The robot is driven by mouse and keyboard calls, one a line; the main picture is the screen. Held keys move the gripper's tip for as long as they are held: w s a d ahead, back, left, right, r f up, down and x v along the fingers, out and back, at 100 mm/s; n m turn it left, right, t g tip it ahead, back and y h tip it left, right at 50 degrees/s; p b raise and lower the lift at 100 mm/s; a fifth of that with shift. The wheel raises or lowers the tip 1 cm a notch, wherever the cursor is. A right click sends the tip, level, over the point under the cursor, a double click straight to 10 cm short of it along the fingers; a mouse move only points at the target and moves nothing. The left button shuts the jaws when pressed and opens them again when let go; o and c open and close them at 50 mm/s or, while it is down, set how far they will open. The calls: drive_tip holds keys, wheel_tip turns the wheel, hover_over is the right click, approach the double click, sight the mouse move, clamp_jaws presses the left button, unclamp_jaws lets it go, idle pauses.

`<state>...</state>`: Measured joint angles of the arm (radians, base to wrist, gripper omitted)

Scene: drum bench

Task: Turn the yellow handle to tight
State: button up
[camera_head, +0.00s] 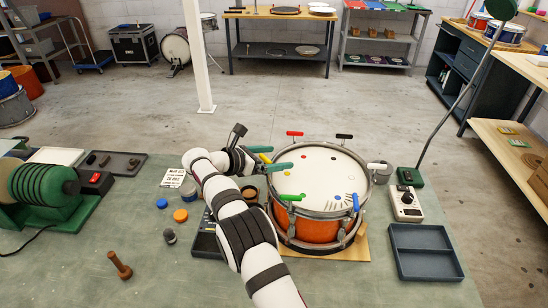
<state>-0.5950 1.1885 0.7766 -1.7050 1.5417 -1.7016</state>
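The drum (318,231) has an orange shell and a white head, and stands on a wooden board on the bench. Coloured handles sit around its rim. The yellow handle (265,158) is at the rim's left side, partly hidden by my gripper. My gripper (281,157) reaches in from the left at the rim. Its two teal fingers are spread apart, one on the far side and one on the near side of the yellow handle. I see no clear contact between fingers and handle.
Near the yellow handle on the rim are a red handle (294,133) and a green handle (291,197). Black (344,136), white (377,166) and blue (356,202) handles are further round. A white dial box (405,204) and an empty dark tray (425,258) stand right of the drum.

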drive_tip(key=shift+a, duration=0.15)
drive_tip(key=v, duration=1.5)
drive_tip(key=shift+s+a+r, duration=0.2)
drive_tip(key=shift+s, duration=0.05)
drive_tip(key=shift+c, duration=0.2)
